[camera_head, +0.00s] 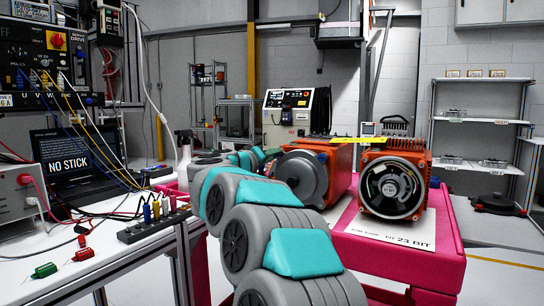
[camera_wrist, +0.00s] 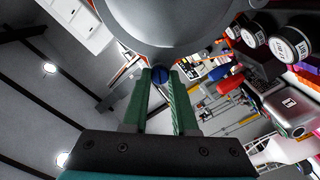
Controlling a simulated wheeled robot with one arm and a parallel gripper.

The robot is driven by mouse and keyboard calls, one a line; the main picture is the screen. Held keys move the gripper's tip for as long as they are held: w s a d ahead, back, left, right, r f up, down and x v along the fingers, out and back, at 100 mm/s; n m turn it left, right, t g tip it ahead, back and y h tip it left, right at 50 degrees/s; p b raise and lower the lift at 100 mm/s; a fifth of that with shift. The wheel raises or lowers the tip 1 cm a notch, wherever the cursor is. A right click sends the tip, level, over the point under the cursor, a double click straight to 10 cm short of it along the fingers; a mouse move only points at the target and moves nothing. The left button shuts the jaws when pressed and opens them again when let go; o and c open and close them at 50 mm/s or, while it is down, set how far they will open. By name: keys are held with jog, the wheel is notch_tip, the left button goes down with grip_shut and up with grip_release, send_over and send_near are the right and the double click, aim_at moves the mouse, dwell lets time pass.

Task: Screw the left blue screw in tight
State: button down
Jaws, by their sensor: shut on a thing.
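In the wrist view my gripper (camera_wrist: 160,84) has its two green fingers closed on a blue screw (camera_wrist: 159,74). The screw sits between the fingertips at the edge of a large round grey cover (camera_wrist: 170,30). In the head view this grey cover (camera_head: 302,172) is on the front of the left orange motor (camera_head: 341,160). My gripper is mostly hidden behind my own arm there, left of the cover. The screw cannot be seen in the head view, and its depth in the hole cannot be told.
A second orange motor (camera_head: 417,204) with an open round face stands to the right on the pink cart (camera_head: 445,262), above a white label sheet (camera_head: 375,236). A grey shelf (camera_head: 480,125) stands behind.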

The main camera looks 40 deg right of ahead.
jog(key=shift+m, duration=0.3)
